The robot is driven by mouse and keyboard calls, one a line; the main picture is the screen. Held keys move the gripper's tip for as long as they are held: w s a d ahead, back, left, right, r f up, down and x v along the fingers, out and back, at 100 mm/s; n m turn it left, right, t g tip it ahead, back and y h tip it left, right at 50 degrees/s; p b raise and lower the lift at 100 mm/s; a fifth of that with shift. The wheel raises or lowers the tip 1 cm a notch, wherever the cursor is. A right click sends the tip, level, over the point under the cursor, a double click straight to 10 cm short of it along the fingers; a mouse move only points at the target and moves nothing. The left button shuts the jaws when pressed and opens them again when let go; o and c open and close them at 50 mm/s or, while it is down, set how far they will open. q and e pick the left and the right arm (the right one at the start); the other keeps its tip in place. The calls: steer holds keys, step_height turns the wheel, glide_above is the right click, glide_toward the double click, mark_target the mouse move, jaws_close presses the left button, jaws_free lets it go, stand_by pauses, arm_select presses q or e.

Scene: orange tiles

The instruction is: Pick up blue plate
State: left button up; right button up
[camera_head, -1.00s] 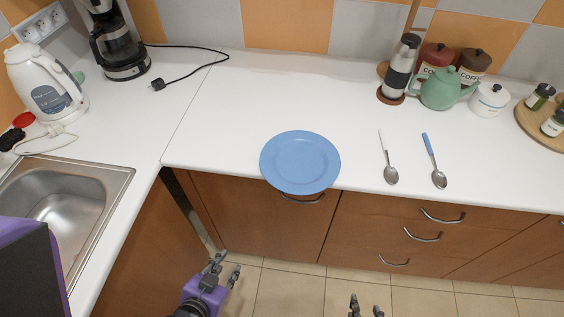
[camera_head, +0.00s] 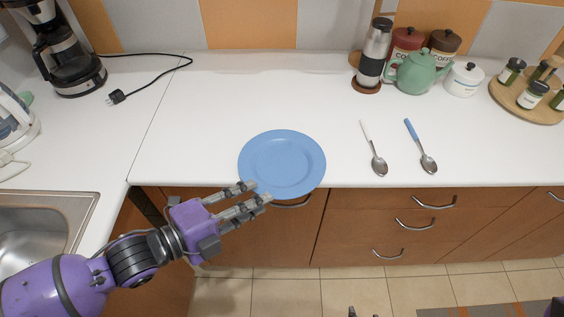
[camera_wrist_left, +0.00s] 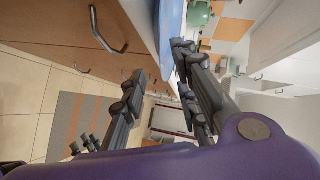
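The blue plate (camera_head: 284,160) lies flat on the white counter, its near rim overhanging the front edge. My left gripper (camera_head: 259,193) is open at the plate's near-left rim, with its fingertips overlapping the rim in the head view. In the left wrist view the plate's edge (camera_wrist_left: 170,35) runs beside the upper fingers, and the open finger pairs (camera_wrist_left: 155,75) stand apart. I cannot tell whether they touch the plate. My right gripper (camera_head: 364,312) shows only as two separated fingertips at the bottom edge.
Two spoons (camera_head: 376,152) (camera_head: 421,148) lie right of the plate. A green teapot (camera_head: 418,73), canisters and a steel flask (camera_head: 374,55) stand behind them. A coffee maker (camera_head: 68,55) and the sink (camera_head: 38,235) are on the left. The counter behind the plate is clear.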

mark_target(275, 193)
arm_select(q)
steer(key=x, duration=0.3)
steer(key=p+x, duration=0.1)
steer(key=x, duration=0.1)
steer(key=shift+d+r, duration=0.3)
steer(key=shift+d, duration=0.15)
steer(key=shift+w+d+f, duration=0.2)
steer(key=shift+d+f, duration=0.05)
steer(key=shift+d, duration=0.05)
jaws_close()
steer(key=shift+r, duration=0.1)
